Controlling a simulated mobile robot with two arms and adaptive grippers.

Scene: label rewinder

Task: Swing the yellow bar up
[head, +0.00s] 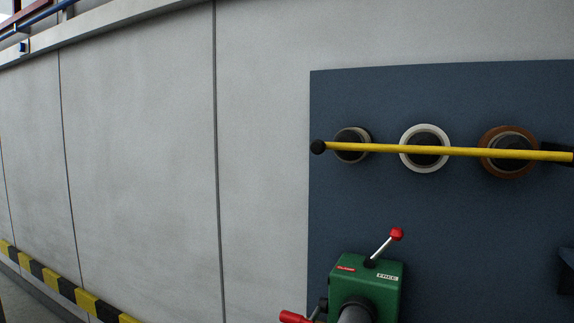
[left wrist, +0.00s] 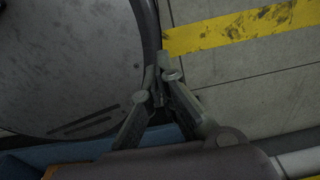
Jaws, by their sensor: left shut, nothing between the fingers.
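The yellow bar (head: 440,150) runs almost level across the dark blue panel in the head view, dipping slightly to the right. Its left end has a black knob (head: 318,147). Its right end meets a black part at the picture's right edge. The bar passes in front of three round rolls. My left gripper (left wrist: 166,74) shows only in the left wrist view, with its fingers together and empty, pointing over the floor and away from the bar. My right gripper is in neither view.
The blue panel (head: 440,220) stands against a pale wall (head: 140,150). Below the bar, a green box (head: 380,290) carries a red-knobbed lever (head: 396,234) and a red handle (head: 296,317). A yellow-black strip (head: 88,303) runs along the wall's foot. The floor has a yellow stripe (left wrist: 240,30).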

